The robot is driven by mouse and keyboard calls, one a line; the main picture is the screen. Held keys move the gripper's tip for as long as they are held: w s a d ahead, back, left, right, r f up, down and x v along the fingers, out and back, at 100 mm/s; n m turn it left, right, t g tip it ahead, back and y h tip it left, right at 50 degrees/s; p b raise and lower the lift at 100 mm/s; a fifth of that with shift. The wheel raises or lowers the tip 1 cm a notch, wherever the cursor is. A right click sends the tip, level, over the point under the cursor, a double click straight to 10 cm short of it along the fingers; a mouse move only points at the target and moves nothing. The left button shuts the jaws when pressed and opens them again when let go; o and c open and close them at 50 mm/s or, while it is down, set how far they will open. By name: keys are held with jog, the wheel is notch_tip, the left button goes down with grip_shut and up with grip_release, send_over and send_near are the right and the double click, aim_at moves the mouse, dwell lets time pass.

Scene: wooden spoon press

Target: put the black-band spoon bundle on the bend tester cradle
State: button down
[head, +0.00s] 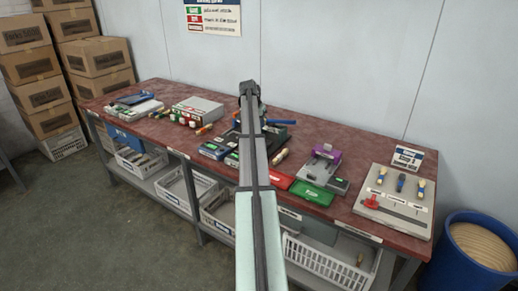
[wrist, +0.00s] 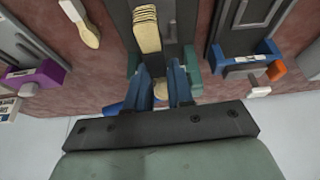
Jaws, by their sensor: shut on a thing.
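My gripper (wrist: 158,92) is shut on a wooden spoon bundle (wrist: 147,30), seen in the wrist view as a stack of pale layered spoon ends running toward the blue fingers. In the head view my arm covers the gripper and much of this dark device (head: 283,132). I cannot tell for sure which device is the bend tester cradle.
A loose spoon bundle (wrist: 85,30) lies beside the dark device. A purple-topped grey device (head: 326,158) and a green tray (head: 314,193) are to the right in the head view. A board (head: 392,222) with several small bundles is at the far right. Boxes and trays crowd the left.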

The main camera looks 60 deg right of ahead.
jog(key=shift+s+f, duration=0.1)
jog(key=shift+s, duration=0.05)
jog(key=shift+a+f+m, duration=0.1)
jog(key=shift+f+m, duration=0.15)
jog(key=shift+m, duration=0.05)
jog(key=shift+f, duration=4.7)
jog(key=shift+f, duration=0.1)
jog(key=c, duration=1)
grip_release()
jog(key=v, duration=1.2)
